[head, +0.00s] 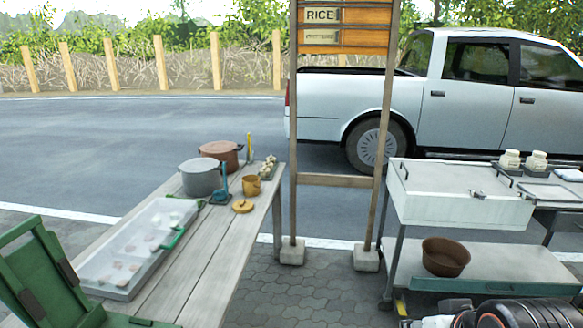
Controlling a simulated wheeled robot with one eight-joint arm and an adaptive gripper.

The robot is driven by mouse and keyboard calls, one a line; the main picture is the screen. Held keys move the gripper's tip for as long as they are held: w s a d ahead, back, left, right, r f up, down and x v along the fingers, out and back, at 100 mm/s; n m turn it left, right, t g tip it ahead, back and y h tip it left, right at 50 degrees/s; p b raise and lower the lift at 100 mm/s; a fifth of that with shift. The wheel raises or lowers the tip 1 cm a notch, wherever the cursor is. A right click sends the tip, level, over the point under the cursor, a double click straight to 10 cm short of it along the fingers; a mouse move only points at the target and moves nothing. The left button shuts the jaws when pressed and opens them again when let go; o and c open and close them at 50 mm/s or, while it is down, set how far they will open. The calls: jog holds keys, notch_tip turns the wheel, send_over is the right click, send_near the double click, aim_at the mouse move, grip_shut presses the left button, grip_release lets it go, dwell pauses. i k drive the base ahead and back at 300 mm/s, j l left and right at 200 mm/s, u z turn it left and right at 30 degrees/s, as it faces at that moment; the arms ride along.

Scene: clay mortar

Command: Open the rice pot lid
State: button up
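Two lidded pots stand at the far end of the wooden table on the left. One is a grey pot (202,184) with its grey lid (199,165) on. Just behind it to the right is a reddish-brown pot (231,160) with its lid (218,147) on. I cannot tell which is the rice pot; neither shows a readable label. A sign (320,15) reading RICE hangs on a wooden frame beyond the table. Part of my arm shows at the bottom right, well away from both pots. My gripper's fingers are not visible.
A green folding chair (45,270) stands front left. A white cart (455,205) stands right. Paved ground between table and cart is clear.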

aim_at(216, 147)
jog(key=i+u, duration=0.3)
jog(key=i, duration=0.2)
jog(key=i+u, duration=0.25)
jog(key=i, duration=0.2)
jog(key=i+l+u, duration=0.3)
jog(key=i, duration=0.15)
jog(key=i+l, duration=0.2)
jog(key=i, duration=0.3)
jog(key=i+l+u, duration=0.1)
jog(key=i, duration=0.45)
jog(key=i+l+u, duration=0.1)
jog(key=i+l, duration=0.25)
jog(key=i, duration=0.15)
